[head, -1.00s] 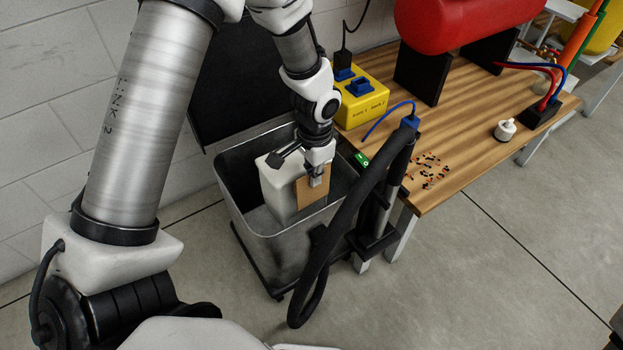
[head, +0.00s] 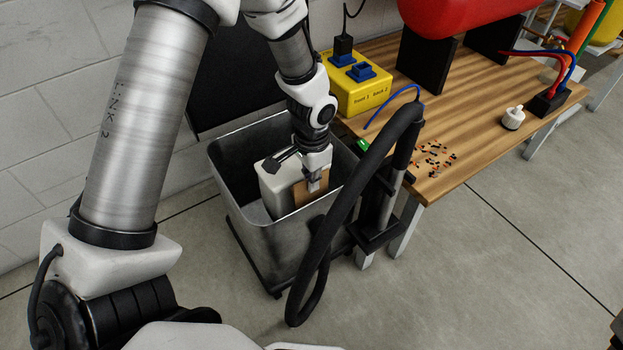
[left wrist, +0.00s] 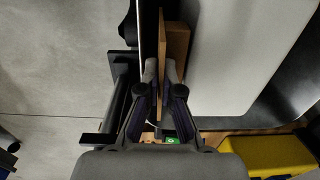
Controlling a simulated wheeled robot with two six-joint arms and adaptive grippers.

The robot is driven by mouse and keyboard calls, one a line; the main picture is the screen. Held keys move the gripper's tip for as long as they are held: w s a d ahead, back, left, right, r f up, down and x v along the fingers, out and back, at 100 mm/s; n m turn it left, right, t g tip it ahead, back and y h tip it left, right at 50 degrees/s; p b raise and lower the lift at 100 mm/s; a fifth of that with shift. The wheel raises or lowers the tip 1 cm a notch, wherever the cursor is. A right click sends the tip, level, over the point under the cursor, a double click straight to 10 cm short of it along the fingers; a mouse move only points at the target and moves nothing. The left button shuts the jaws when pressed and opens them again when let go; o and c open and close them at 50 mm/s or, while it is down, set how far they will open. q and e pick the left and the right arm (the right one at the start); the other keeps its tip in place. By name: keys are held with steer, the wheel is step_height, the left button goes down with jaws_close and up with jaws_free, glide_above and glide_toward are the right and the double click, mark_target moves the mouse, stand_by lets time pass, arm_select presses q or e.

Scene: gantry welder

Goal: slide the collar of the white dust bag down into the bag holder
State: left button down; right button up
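The white dust bag (head: 274,188) is inside an open grey metal bin (head: 283,241), with its top near rim height. Its brown collar (head: 308,195) faces right. My left gripper (head: 314,182) points down and is shut on the collar's upper edge. In the left wrist view, the fingers (left wrist: 160,75) are on either side of the thin brown collar (left wrist: 177,48), with the white bag (left wrist: 235,55) to its right. The bag holder cannot be made out; the bag's lower part and the collar's lower edge are hidden by the bin wall. My right gripper is not in view.
A black hose (head: 343,215) loops in front of the bin's right side. A dark panel (head: 240,75) stands behind the bin.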

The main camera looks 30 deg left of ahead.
arm_select(q)
steer(key=shift+f+b, duration=1.25)
steer(key=shift+f, duration=0.95)
steer(key=c, duration=1.2)
jaws_free()
steer(key=shift+f, duration=0.1)
steer(key=shift+c, duration=0.2)
step_height(320, 180, up, 12)
steer(key=shift+r, duration=0.1)
